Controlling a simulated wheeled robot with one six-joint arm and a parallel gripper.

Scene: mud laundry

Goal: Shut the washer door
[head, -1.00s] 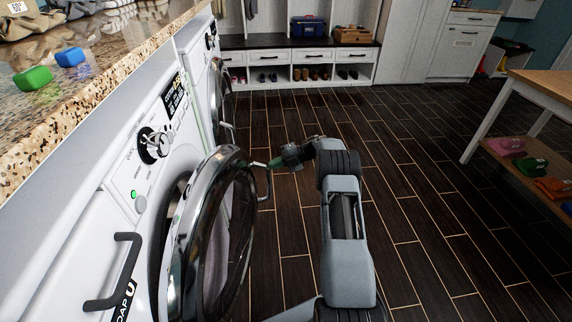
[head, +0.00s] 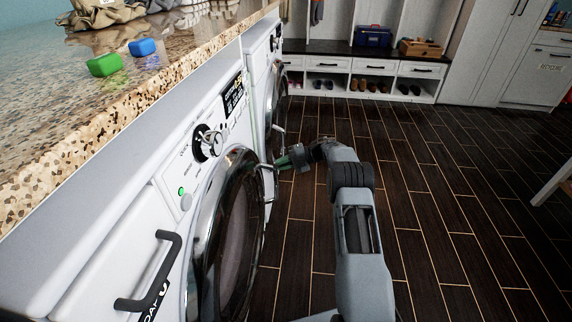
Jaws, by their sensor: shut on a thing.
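The washer door (head: 232,235), a round chrome-rimmed door with dark glass, is on the white washer (head: 185,165) at the left. It stands close to the washer front, nearly flush; I cannot tell whether it is latched. Its handle (head: 272,182) sticks out at the door's right edge. My gripper (head: 278,164) is shut on the handle near its upper end. My arm reaches to it from the lower right. The fingertips are small and partly hidden against the handle.
A granite counter (head: 150,95) with a green block (head: 104,65) and a blue block (head: 142,46) runs above the washer. A second machine (head: 262,75) stands beyond. A drawer handle (head: 150,272) juts out nearer. The dark floor (head: 440,200) at the right is clear.

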